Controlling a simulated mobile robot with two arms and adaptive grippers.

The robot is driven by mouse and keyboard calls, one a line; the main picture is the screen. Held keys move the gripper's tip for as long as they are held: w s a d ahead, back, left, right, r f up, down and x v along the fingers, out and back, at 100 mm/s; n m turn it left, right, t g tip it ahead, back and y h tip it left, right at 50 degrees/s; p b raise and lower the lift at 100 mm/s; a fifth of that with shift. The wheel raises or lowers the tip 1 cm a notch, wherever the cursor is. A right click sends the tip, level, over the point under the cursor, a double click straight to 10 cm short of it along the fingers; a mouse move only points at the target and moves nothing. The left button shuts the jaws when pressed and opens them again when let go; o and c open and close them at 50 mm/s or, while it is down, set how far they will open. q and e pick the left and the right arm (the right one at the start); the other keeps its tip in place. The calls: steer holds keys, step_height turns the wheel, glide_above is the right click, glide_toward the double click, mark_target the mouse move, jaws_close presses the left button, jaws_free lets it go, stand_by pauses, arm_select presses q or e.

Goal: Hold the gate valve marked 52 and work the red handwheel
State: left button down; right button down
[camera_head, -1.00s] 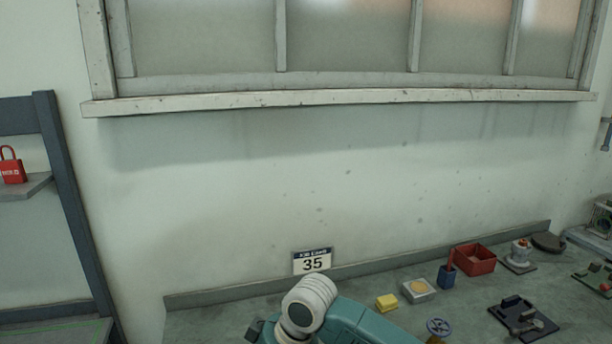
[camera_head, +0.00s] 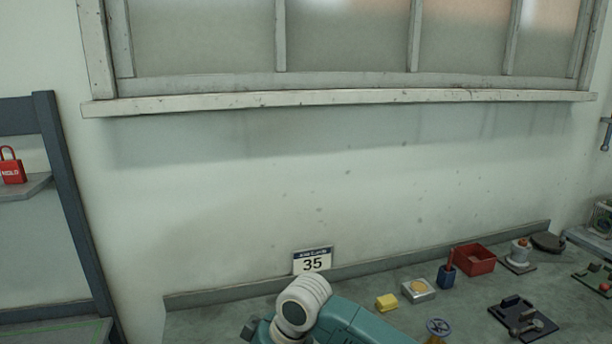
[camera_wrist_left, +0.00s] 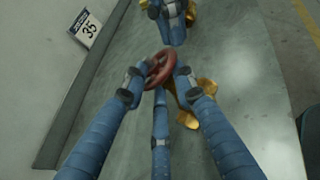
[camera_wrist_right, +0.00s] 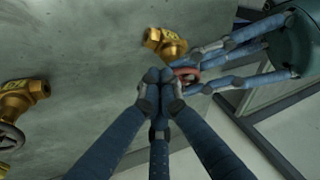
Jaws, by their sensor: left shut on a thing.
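In the left wrist view my left gripper (camera_wrist_left: 160,76) is shut on the red handwheel (camera_wrist_left: 160,68). The brass gate valve (camera_wrist_left: 189,119) shows beneath it, partly covered by the fingers. In the right wrist view the red handwheel (camera_wrist_right: 186,72) sits beside the brass valve body (camera_wrist_right: 165,43), with the left fingers around it. My right gripper (camera_wrist_right: 159,84) has its fingertips together, close to this valve, with nothing visible between them. Its fingers also show at the top of the left wrist view (camera_wrist_left: 174,24). I cannot read the valve's number.
Another brass valve (camera_wrist_right: 20,96) with a grey handwheel (camera_wrist_right: 9,137) stands at the left of the right wrist view. In the head view a sign marked 35 (camera_head: 312,261) stands by the wall. A red bin (camera_head: 474,259) and several small items stand on the bench's right.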

steer(key=shift+s+a+r, duration=0.1)
steer(key=shift+s+a, duration=0.15)
steer(key=shift+s, duration=0.05)
steer(key=shift+s+a+r, duration=0.25)
steer(key=shift+s+a, duration=0.7)
steer(key=shift+a, duration=0.05)
steer(key=shift+s+a, duration=0.1)
steer(key=shift+s, duration=0.1)
stand_by(0.4)
step_height(320, 180, up, 6)
steer(key=w, duration=0.1)
steer(key=shift+w+d, duration=0.3)
steer(key=shift+w, duration=0.1)
stand_by(0.3)
